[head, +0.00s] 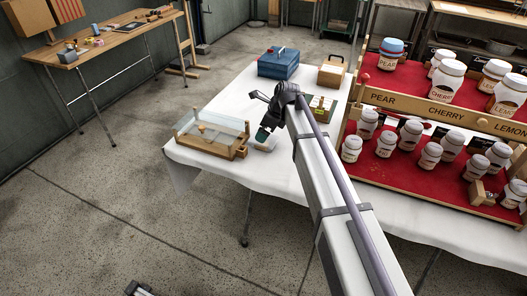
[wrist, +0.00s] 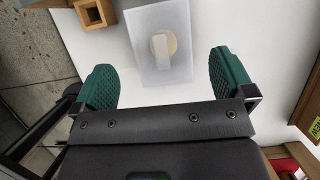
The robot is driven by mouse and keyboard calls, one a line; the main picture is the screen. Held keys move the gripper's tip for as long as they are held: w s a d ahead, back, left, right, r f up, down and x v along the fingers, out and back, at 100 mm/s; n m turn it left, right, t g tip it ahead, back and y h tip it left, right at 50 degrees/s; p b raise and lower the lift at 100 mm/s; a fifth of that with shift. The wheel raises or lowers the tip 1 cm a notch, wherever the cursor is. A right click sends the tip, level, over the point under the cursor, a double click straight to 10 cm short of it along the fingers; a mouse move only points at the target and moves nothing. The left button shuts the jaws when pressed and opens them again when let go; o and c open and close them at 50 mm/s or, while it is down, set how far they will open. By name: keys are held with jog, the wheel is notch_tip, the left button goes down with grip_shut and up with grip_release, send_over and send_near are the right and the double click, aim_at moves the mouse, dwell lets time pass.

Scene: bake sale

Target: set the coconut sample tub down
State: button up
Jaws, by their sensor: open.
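In the wrist view, a frosted, see-through sample tub (wrist: 145,65) shows just beyond and between the fingertips of my gripper (wrist: 165,82). A round tan piece and a pale strip show in its middle. I cannot read any flavor name on it. My gripper is open, with a clear gap between each green finger pad and the tub. The tub appears to be on the white cloth. In the head view, my gripper (head: 264,135) points down over the near left part of the white-covered table (head: 230,107); the tub is not clearly seen there.
A glass-topped wooden case (head: 212,135) stands left of my gripper. A blue box (head: 279,65) and a wooden box (head: 331,74) stand behind. At right, a tiered red rack (head: 400,180) holds several white jars.

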jog(key=shift+w+a+f, duration=0.1)
jog(key=shift+a+f, duration=0.1)
jog(key=shift+f, duration=0.5)
jog(key=shift+r, duration=0.1)
jog(key=b+x, duration=0.5)
jog(key=shift+d+f, duration=0.15)
jog(key=shift+f, duration=0.15)
jog(key=shift+r, duration=0.25)
jog(key=c, duration=0.9)
